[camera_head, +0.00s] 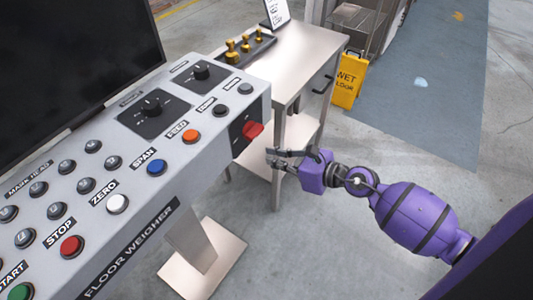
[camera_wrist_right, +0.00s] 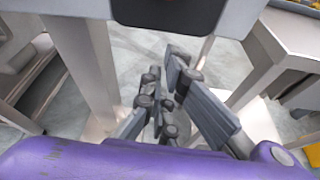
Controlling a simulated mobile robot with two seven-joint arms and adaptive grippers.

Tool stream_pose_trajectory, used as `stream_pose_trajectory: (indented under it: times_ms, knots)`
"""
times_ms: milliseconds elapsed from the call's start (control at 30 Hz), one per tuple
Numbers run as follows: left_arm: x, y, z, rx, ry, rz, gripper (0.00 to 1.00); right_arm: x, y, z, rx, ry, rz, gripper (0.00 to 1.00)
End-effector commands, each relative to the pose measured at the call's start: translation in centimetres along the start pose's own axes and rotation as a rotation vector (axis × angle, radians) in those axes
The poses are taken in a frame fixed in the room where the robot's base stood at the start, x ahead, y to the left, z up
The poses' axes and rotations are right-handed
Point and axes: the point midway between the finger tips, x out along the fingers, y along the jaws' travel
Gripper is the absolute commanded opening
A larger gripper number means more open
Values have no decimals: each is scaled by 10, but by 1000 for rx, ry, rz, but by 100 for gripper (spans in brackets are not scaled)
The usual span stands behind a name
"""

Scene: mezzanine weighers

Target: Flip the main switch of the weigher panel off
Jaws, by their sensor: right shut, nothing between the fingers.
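The weigher panel (camera_head: 185,170) is a light grey console labelled FLOOR WEIGHER, at the left of the head view. Its main switch (camera_head: 253,131) looks like the red handle on a black plate on the panel's right end face. My right gripper (camera_head: 272,156) is shut and empty, just below and right of the red handle, apparently apart from it. In the right wrist view the gripper's fingers (camera_wrist_right: 168,95) are under the dark plate (camera_wrist_right: 170,12) at the top edge; the red handle is out of that picture. My left gripper is not in view.
A black screen (camera_head: 75,50) stands behind the panel. Several buttons and two black knobs cover its top, including a red STOP button (camera_head: 71,246). A metal table (camera_head: 300,50) with brass weights stands behind the gripper. A yellow wet-floor sign (camera_head: 348,82) stands beyond; the floor at right is clear.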

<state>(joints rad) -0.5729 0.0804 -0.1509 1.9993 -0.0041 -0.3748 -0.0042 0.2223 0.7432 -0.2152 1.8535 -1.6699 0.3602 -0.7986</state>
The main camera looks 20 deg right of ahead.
Motion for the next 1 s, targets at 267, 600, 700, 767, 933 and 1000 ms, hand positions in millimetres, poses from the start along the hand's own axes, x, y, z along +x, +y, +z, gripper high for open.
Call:
stream_pose_trajectory:
  times_ms: [267, 600, 700, 767, 933, 1000]
  knots:
    - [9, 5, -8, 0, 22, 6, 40, -58, 0, 4, -4, -4, -2, 0]
    - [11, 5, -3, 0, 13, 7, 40, -77, 0, 8, -6, -9, -2, 0]
    - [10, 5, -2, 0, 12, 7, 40, -77, 0, 8, -6, -9, -2, 0]
    - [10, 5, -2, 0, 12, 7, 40, -77, -1, 8, -6, -9, -2, 0]
    - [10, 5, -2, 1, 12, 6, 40, -76, -1, 8, -6, -9, -2, 0]
    - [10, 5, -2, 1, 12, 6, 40, -76, -1, 8, -6, -9, -2, 0]
